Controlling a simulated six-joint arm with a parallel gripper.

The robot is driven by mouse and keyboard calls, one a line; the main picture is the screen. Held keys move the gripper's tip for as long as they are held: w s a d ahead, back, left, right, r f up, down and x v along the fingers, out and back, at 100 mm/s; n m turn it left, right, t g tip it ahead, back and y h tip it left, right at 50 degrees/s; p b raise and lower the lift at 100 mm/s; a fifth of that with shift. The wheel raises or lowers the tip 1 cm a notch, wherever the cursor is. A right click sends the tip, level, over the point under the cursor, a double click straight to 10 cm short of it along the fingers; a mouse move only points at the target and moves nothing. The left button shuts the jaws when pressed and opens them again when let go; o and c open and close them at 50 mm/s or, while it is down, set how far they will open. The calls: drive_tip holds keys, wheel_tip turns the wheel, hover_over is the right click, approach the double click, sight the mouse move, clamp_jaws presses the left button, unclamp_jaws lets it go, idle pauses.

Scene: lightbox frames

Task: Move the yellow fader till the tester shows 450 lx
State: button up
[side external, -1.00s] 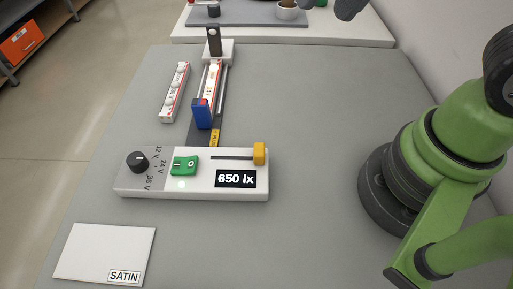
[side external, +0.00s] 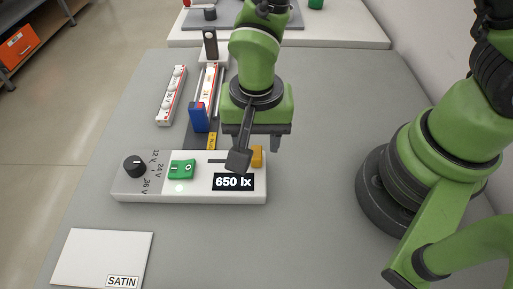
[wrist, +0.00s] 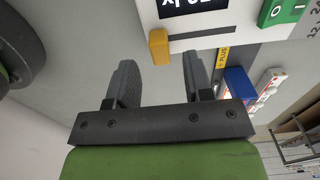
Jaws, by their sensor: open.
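The tester (side external: 150,187) is a white box with a black dial, a green switch, a slot and a display (side external: 233,182) that reads 650 lx. The yellow fader (side external: 257,157) sits at the right end of its slot, partly hidden by my gripper in the side view. It also shows in the wrist view (wrist: 158,46), just beyond the fingertips. My gripper (side external: 260,150) points down over the right part of the tester. In the wrist view my gripper (wrist: 160,72) is open and empty, with the fader apart from both fingers.
A blue block (side external: 200,117) stands on a rail behind the tester, beside a strip of lamps (side external: 172,95). A white SATIN card (side external: 102,258) lies at the front left.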

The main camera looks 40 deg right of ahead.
sight(255, 152)
drive_tip(key=shift+f, duration=1.85)
clamp_jaws()
drive_tip(key=shift+w, duration=0.1)
